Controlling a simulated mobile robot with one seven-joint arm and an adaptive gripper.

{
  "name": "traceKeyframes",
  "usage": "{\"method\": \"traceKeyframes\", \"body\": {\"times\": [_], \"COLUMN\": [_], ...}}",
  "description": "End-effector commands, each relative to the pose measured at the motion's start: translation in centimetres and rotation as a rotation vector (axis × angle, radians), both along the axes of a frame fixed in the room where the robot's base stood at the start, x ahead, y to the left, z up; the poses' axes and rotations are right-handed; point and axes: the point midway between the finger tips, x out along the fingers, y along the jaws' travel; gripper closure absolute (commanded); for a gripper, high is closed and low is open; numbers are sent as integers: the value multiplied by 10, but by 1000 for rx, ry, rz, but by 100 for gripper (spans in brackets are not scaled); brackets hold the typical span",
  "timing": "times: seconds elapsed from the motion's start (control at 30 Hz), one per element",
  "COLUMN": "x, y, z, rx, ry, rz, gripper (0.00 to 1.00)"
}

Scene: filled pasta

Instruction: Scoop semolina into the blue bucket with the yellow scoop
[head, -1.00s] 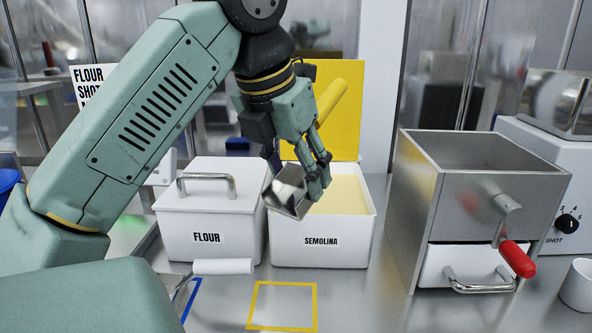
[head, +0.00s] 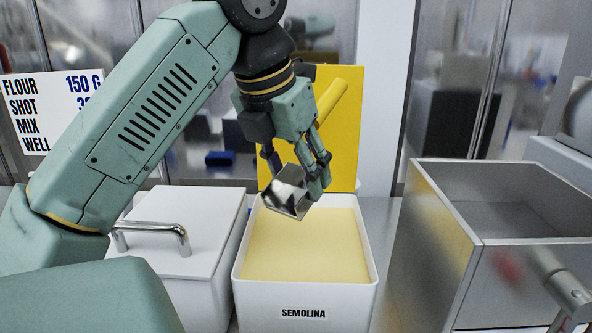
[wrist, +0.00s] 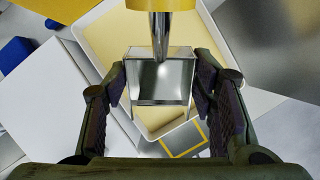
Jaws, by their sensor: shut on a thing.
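The white semolina bin (head: 249,294) stands open, filled with pale yellow semolina (head: 300,250) that looks level. My gripper (head: 296,172) is above the back part of the bin, pointing down, and shut on the scoop. The scoop has a yellow handle (head: 334,98) slanting up to the right and a square metal pan (head: 288,194). The pan is tilted, appears empty and seems above the semolina. In the wrist view, the pan (wrist: 162,85) shows between the fingers, with semolina (wrist: 106,35) behind it. I cannot identify the blue bucket in the current views.
A closed flour bin (head: 185,220) with a metal handle stands left of the semolina. A large open steel box (head: 425,250) stands at right. A yellow panel (head: 343,140) rises behind the semolina bin. A recipe sign (head: 55,110) is at back left.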

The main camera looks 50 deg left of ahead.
Motion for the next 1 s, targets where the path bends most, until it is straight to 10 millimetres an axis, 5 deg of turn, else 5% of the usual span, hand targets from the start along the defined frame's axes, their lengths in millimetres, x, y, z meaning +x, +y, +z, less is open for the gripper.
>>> {"method": "traceKeyframes", "body": {"times": [1.0], "x": [0], "y": [0], "z": [-92], "rx": [0], "ry": [0], "rz": [1], "gripper": [77]}}
